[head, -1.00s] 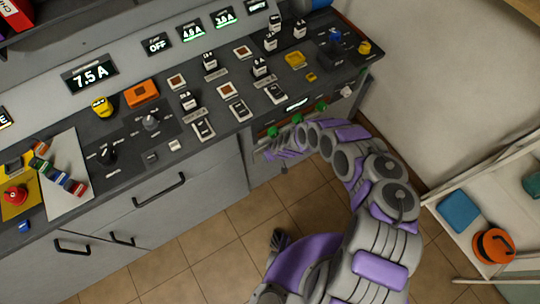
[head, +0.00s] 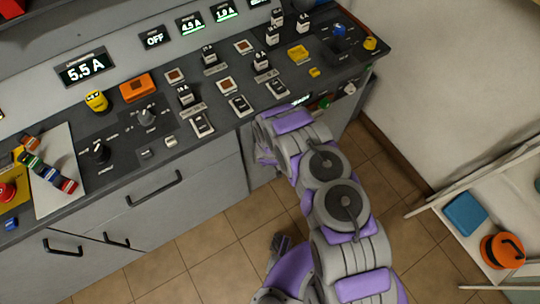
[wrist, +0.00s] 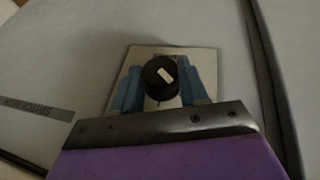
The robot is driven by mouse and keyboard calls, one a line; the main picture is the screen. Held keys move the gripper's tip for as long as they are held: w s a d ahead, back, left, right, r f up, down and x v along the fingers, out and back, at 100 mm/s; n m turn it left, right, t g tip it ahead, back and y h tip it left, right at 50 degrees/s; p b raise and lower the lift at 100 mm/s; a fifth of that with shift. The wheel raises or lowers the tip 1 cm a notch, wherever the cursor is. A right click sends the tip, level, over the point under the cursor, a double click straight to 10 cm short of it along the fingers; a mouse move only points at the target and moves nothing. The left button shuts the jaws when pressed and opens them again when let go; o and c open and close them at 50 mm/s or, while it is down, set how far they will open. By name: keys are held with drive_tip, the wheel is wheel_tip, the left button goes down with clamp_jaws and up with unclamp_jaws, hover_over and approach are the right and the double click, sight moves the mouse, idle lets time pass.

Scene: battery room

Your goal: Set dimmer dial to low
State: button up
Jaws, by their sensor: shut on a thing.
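The dial is a round black knob (wrist: 152,88) with a pale mark on its face, in front of a square light plate (wrist: 207,64) on a grey panel in the wrist view. The mark slants from upper left to lower right. My gripper (wrist: 160,80) is shut on the knob, with a blue finger on each side. I cannot read any setting marks around it. In the head view my arm covers the dial and my fingers, at the front of the console (head: 195,144).
The console top holds several switches, black knobs and an orange block (head: 138,87). A lit display (head: 86,69) reads 5.5 A. Grey drawers (head: 160,195) with handles lie below. A white shelf (head: 440,215) with a blue box (head: 464,213) stands at right.

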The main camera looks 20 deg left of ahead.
drive_tip(key=shift+s+a+f+n+t+h, duration=0.1)
drive_tip(key=shift+s+n+t+h, duration=0.05)
drive_tip(key=shift+t+h, duration=0.25)
drive_tip(key=shift+s+a+n+t+h, duration=0.15)
drive_tip(key=shift+t+h, duration=0.15)
drive_tip(key=shift+t, duration=0.2)
idle(0.3)
drive_tip(key=o, duration=1.1)
drive_tip(key=shift+c, duration=0.2)
drive_tip(key=shift+w+d, duration=0.1)
drive_tip(key=p+v, duration=0.4)
drive_tip(key=v, duration=1.3)
drive_tip(key=shift+r, duration=0.2)
